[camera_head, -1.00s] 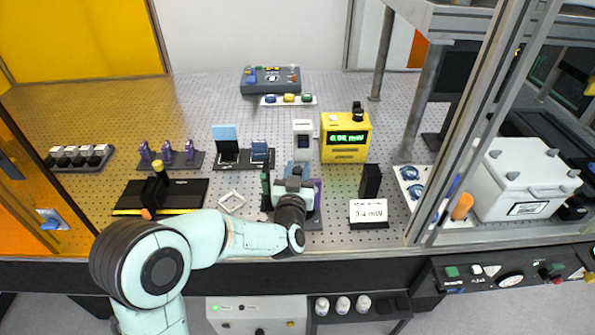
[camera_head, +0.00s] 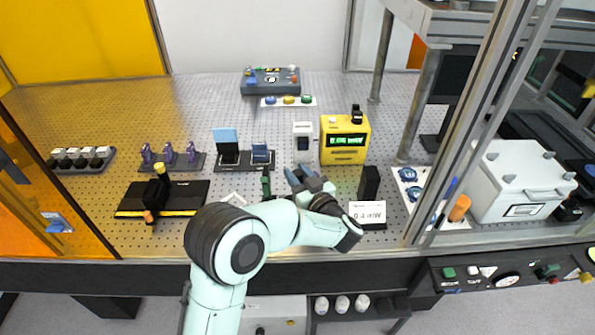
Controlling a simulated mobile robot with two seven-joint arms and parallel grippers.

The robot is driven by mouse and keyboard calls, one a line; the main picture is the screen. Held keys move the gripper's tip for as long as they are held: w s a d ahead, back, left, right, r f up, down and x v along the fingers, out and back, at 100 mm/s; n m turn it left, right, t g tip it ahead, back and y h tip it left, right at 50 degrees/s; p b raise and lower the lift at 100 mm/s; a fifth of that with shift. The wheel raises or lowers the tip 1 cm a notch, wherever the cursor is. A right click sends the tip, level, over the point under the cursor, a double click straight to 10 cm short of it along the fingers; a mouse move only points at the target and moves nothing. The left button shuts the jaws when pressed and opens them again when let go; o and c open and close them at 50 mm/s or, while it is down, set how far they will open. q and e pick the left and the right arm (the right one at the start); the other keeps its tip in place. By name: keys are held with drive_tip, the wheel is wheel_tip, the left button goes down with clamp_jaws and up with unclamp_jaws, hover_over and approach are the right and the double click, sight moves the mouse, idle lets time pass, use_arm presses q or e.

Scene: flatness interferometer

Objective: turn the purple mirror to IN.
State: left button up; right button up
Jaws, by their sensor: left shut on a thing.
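My left gripper (camera_head: 298,176) is at the front middle of the perforated table, just in front of the white-topped block (camera_head: 303,143) and the yellow meter (camera_head: 344,141). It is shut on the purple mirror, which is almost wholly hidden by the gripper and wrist. I cannot make out which way the mirror faces or its IN mark. A dark green post (camera_head: 266,184) stands just left of the gripper. My right gripper is not in view.
A black block (camera_head: 369,183) and a white reading card (camera_head: 367,212) stand close to the right of my wrist. A rack with small purple parts (camera_head: 190,163) and a black-and-yellow stage (camera_head: 185,199) are to the left. A metal frame post stands at right.

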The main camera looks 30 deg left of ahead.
use_arm(q)
drive_tip(key=shift+n+g+y+p, duration=0.45)
drive_tip(key=shift+n+g+y, duration=0.35)
drive_tip(key=shift+g, duration=0.6)
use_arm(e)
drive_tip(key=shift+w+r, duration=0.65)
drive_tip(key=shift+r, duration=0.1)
use_arm(q)
drive_tip(key=o, duration=0.9)
drive_tip(key=b+v, duration=0.2)
drive_tip(key=v, duration=1.1)
drive_tip(key=shift+d, duration=0.25)
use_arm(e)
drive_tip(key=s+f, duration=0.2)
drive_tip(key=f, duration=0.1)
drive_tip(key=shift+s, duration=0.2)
